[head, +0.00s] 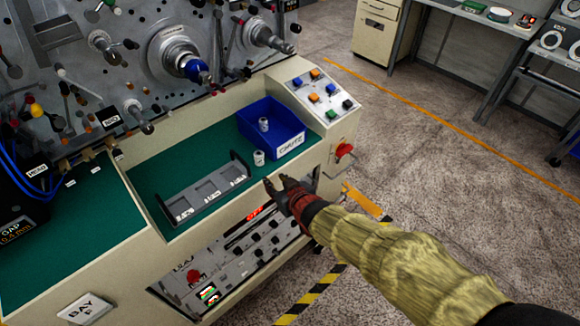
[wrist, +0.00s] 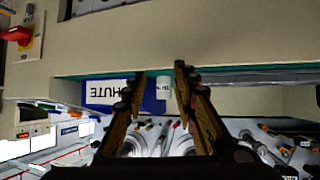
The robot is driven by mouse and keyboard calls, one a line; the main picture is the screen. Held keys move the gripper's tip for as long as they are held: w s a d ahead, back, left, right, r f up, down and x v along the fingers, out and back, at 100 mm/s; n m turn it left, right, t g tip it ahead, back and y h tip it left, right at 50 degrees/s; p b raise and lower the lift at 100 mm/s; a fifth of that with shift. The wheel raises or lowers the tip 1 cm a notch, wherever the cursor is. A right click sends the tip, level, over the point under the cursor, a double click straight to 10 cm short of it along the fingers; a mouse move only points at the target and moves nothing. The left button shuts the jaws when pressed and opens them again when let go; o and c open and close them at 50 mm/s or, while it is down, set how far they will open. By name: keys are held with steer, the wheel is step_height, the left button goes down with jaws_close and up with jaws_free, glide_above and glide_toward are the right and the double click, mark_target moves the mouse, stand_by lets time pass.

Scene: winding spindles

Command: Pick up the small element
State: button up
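A small white cylinder (head: 259,158) stands upright on the green recessed shelf, just in front of the blue CHUTE bin. A second similar small cylinder (head: 263,124) is inside the blue bin (head: 290,146). My gripper (head: 277,185) is open and empty at the shelf's front edge, apart from the nearer cylinder. In the wrist view, which looks upside down, a white cylinder (wrist: 163,88) shows between the spread fingertips of my gripper (wrist: 160,74), beyond them, with the blue bin (wrist: 150,104) behind it.
A grey tray (head: 212,186) with labelled compartments lies left of the nearer cylinder. The shelf's raised front edge runs close to my gripper. A button panel (head: 318,95) and a red knob (head: 344,150) are at the right. Spindles (head: 176,54) stick out from the machine behind.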

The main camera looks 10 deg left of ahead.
steer(key=t+y, duration=0.1)
glide_toward(259, 154)
steer(key=f, duration=0.2)
steer(key=b+x, duration=0.1)
steer(key=x, duration=0.1)
steer(key=b+x, duration=0.1)
steer(key=x, duration=0.2)
steer(key=r+b+x, duration=0.1)
steer(key=x, duration=0.1)
steer(key=shift+w+a, duration=0.25)
steer(key=shift+w, duration=0.1)
steer(key=shift+r, duration=0.1)
steer(key=shift+c, duration=1.3)
steer(key=c, duration=0.4)
steer(key=shift+r+y, duration=0.1)
steer(key=shift+y, duration=0.2)
jaws_close()
